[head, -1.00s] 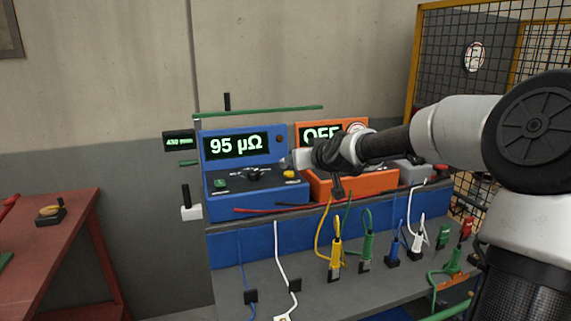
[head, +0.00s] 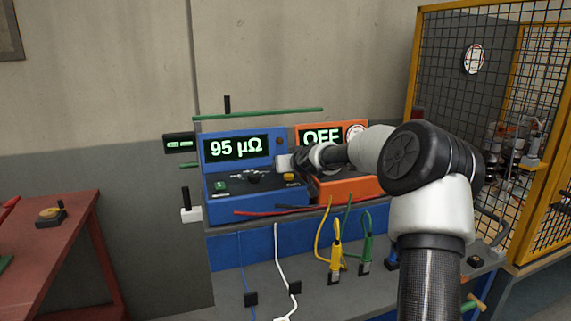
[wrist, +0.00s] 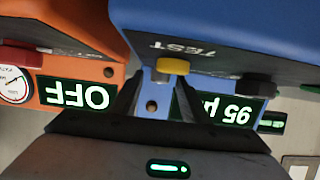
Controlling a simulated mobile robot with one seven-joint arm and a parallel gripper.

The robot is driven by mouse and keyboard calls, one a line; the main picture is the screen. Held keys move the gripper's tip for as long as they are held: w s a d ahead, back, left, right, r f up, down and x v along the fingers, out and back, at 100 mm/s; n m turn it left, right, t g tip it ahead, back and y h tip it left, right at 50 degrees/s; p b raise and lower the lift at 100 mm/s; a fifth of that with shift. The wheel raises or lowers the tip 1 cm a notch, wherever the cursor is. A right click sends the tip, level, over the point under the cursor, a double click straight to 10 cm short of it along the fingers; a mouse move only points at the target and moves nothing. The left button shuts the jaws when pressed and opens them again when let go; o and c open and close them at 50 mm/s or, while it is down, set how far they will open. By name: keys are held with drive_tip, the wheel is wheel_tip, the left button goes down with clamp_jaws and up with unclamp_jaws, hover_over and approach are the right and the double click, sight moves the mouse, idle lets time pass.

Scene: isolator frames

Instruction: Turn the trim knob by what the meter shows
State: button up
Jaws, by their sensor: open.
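The blue meter (head: 215,170) stands on the bench and its display (head: 236,147) reads 95 µΩ. A black knob (head: 254,178) sits on its lower panel; it also shows in the wrist view (wrist: 258,86). I cannot read a trim label on it. A yellow button (head: 289,177) is to the knob's right, beside the word TEST in the wrist view (wrist: 172,66). My gripper (head: 283,163) is at the meter's right side. In the wrist view my gripper (wrist: 156,88) is open and empty, its fingers near the yellow button, with the knob off to one side.
An orange unit (head: 345,188) reading OFF stands close on the right. Yellow and green clips (head: 336,252) stand on the bench front. A red table (head: 60,215) is at left.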

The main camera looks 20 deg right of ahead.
clamp_jaws()
drive_tip(key=shift+r+p, duration=0.1)
drive_tip(key=shift+p, duration=0.2)
drive_tip(key=p, duration=0.1)
drive_tip(key=m+h+p, duration=0.1)
drive_tip(key=p, duration=0.1)
drive_tip(key=shift+a+r, duration=0.3)
drive_tip(key=shift+a, duration=0.05)
drive_tip(key=m+h+p, duration=0.1)
drive_tip(key=h+p, duration=0.1)
drive_tip(key=p, duration=0.2)
drive_tip(key=shift+a+r, duration=0.15)
drive_tip(key=m+h+p, duration=0.1)
drive_tip(key=p, duration=0.3)
drive_tip(key=m+g+h+p, duration=0.1)
drive_tip(key=m+p, duration=0.1)
drive_tip(key=p, duration=0.2)
drive_tip(key=shift+w+f+h, duration=0.1)
drive_tip(key=shift+f+h, duration=0.1)
drive_tip(key=shift+h, duration=0.2)
drive_tip(key=shift+f+m+g+p, duration=0.15)
drive_tip(key=shift+m+g+p, duration=0.15)
drive_tip(key=shift+p, duration=0.65)
drive_tip(key=shift+f+h, duration=0.2)
drive_tip(key=shift+h, duration=0.2)
